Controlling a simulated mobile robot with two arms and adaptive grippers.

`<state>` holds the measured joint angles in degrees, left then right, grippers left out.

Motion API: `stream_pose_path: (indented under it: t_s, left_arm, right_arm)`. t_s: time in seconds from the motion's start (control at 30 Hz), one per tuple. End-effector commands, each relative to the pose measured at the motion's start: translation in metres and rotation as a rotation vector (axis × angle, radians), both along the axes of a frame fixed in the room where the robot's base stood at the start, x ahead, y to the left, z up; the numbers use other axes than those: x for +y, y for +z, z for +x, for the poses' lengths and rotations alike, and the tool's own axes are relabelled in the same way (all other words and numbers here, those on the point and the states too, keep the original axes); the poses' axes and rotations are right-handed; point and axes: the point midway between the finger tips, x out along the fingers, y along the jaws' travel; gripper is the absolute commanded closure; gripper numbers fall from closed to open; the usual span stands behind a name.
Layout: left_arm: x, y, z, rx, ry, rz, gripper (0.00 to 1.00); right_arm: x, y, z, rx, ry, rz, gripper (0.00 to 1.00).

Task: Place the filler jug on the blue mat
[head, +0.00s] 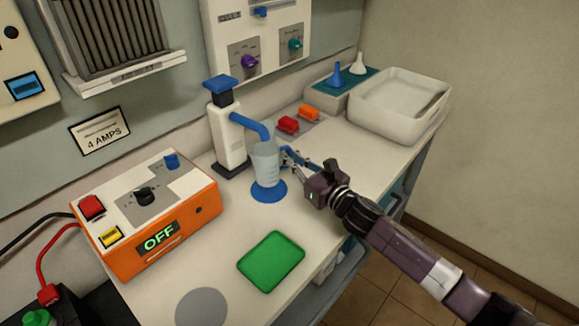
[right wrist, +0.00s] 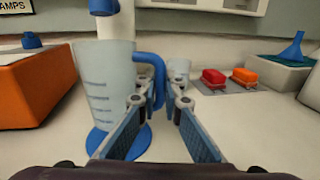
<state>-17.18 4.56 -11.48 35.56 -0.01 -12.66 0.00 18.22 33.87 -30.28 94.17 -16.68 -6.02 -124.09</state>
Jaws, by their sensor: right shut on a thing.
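The filler jug (head: 265,160) is a clear, upright measuring jug with a blue handle. It is in front of the white dispenser column, below its blue spout. The round blue mat (head: 268,194) shows directly beneath it. In the right wrist view the jug (right wrist: 106,90) also appears over the blue mat (right wrist: 98,146); I cannot tell if its base touches. My right gripper (head: 287,157) is shut on the jug's blue handle (right wrist: 150,68), with the fingers on either side of it. My left gripper is out of view.
A green mat (head: 271,262) and a grey disc (head: 202,307) lie toward the front. The orange charger box (head: 150,215) stands left. Red (head: 288,124) and orange (head: 308,113) blocks, funnels (head: 336,75) and a white tray (head: 400,105) are toward the back right.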

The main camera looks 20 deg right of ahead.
Motion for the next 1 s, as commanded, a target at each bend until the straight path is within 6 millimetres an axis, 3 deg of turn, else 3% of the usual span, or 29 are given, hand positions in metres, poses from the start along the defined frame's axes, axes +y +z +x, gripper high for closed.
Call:
stream_pose_path:
  t_s: [0.23,0.67,0.7,0.83,1.0]
  left_arm:
    - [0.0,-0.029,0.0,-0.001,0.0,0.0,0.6]
    - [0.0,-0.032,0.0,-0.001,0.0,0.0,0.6]
    - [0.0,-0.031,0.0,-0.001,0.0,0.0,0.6]
    - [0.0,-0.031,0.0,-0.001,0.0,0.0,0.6]
    - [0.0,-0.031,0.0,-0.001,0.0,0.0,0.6]
  right_arm:
    - [0.0,-0.033,-0.001,0.002,0.0,0.001,1.0]
    - [0.0,-0.037,-0.001,0.0,0.0,0.001,1.0]
    - [0.0,-0.036,-0.001,0.001,0.0,0.001,0.91]
    - [0.0,-0.036,-0.001,0.001,0.0,0.001,0.76]
    - [0.0,-0.036,-0.001,0.001,0.0,0.001,0.75]
